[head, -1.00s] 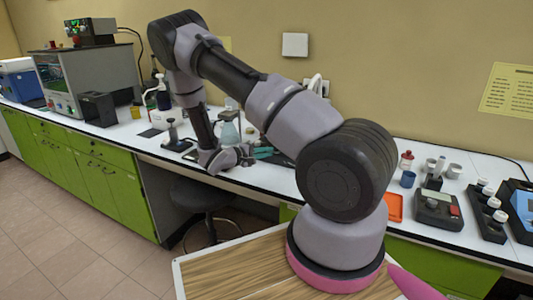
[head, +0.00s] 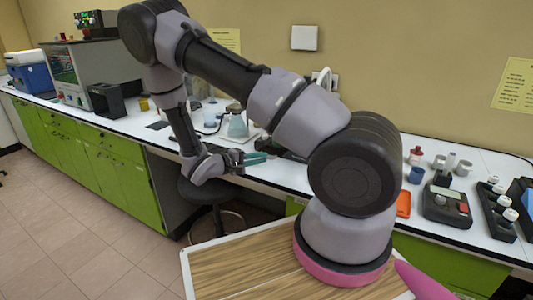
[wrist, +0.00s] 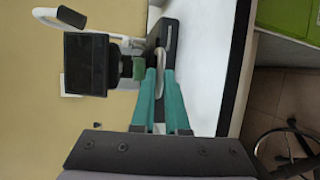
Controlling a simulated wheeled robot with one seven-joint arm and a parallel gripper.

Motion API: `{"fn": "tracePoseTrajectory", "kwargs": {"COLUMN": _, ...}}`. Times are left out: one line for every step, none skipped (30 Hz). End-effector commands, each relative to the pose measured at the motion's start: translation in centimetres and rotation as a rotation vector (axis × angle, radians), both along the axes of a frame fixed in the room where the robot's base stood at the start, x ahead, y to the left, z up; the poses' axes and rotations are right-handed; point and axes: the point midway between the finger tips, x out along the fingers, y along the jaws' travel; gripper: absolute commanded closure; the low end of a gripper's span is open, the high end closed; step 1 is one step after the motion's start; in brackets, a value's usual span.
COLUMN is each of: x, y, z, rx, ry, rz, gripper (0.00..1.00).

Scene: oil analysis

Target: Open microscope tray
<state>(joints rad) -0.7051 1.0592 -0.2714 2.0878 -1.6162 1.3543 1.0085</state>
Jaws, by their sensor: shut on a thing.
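The microscope is in the wrist view, with a black screen (wrist: 86,62), a small green block (wrist: 139,72) and a dark base (wrist: 168,40). My gripper (wrist: 161,75) reaches to the base with its two teal fingers. They are shut on a narrow pale piece, which looks like the microscope tray (wrist: 159,58); the fingers cover much of it. In the head view, my gripper (head: 266,156) is at the front edge of the bench, its fingers pointing right. A dark part of the microscope (head: 290,153) shows beyond them, the rest hidden behind my arm.
The white bench top (head: 400,228) has a conical flask (head: 238,124) behind my gripper. A dark stool (head: 213,190) stands below it in front of the bench. Green cupboards (head: 125,180) line the left.

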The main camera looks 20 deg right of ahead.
Motion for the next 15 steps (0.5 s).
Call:
{"fn": "tracePoseTrajectory", "kwargs": {"x": -0.11, "y": 0.2, "z": -0.02, "rx": 0.001, "ry": 0.001, "rz": 0.002, "gripper": 1.0}}
{"fn": "tracePoseTrajectory", "kwargs": {"x": -0.15, "y": 0.22, "z": -0.02, "rx": 0.001, "ry": 0.001, "rz": 0.001, "gripper": 1.0}}
{"fn": "tracePoseTrajectory", "kwargs": {"x": -0.16, "y": 0.22, "z": -0.02, "rx": 0.001, "ry": 0.001, "rz": 0.001, "gripper": 1.0}}
{"fn": "tracePoseTrajectory", "kwargs": {"x": -0.15, "y": 0.2, "z": -0.03, "rx": 0.001, "ry": 0.001, "rz": 0.001, "gripper": 1.0}}
{"fn": "tracePoseTrajectory", "kwargs": {"x": -0.14, "y": 0.19, "z": -0.03, "rx": 0.001, "ry": 0.001, "rz": 0.001, "gripper": 1.0}}
{"fn": "tracePoseTrajectory", "kwargs": {"x": -0.14, "y": 0.19, "z": -0.03, "rx": 0.001, "ry": 0.001, "rz": 0.001, "gripper": 1.0}}
{"fn": "tracePoseTrajectory", "kwargs": {"x": -0.14, "y": 0.18, "z": -0.03, "rx": 0.001, "ry": 0.001, "rz": 0.001, "gripper": 1.0}}
{"fn": "tracePoseTrajectory", "kwargs": {"x": -0.13, "y": 0.18, "z": -0.03, "rx": 0.001, "ry": 0.001, "rz": 0.001, "gripper": 1.0}}
{"fn": "tracePoseTrajectory", "kwargs": {"x": -0.12, "y": 0.17, "z": -0.02, "rx": 0.001, "ry": 0.001, "rz": 0.001, "gripper": 1.0}}
{"fn": "tracePoseTrajectory", "kwargs": {"x": -0.12, "y": 0.17, "z": -0.02, "rx": 0.001, "ry": 0.001, "rz": 0.001, "gripper": 0.77}}
{"fn": "tracePoseTrajectory", "kwargs": {"x": -0.12, "y": 0.16, "z": -0.03, "rx": 0.001, "ry": 0.001, "rz": 0.001, "gripper": 0.65}}
{"fn": "tracePoseTrajectory", "kwargs": {"x": -0.12, "y": 0.16, "z": -0.03, "rx": 0.001, "ry": 0.001, "rz": 0.001, "gripper": 0.58}}
{"fn": "tracePoseTrajectory", "kwargs": {"x": -0.12, "y": 0.15, "z": -0.03, "rx": 0.001, "ry": 0.001, "rz": 0.001, "gripper": 0.58}}
{"fn": "tracePoseTrajectory", "kwargs": {"x": -0.12, "y": 0.15, "z": -0.02, "rx": 0.001, "ry": 0.001, "rz": 0.0, "gripper": 0.58}}
{"fn": "tracePoseTrajectory", "kwargs": {"x": -0.12, "y": 0.14, "z": -0.02, "rx": 0.0, "ry": 0.001, "rz": 0.0, "gripper": 0.58}}
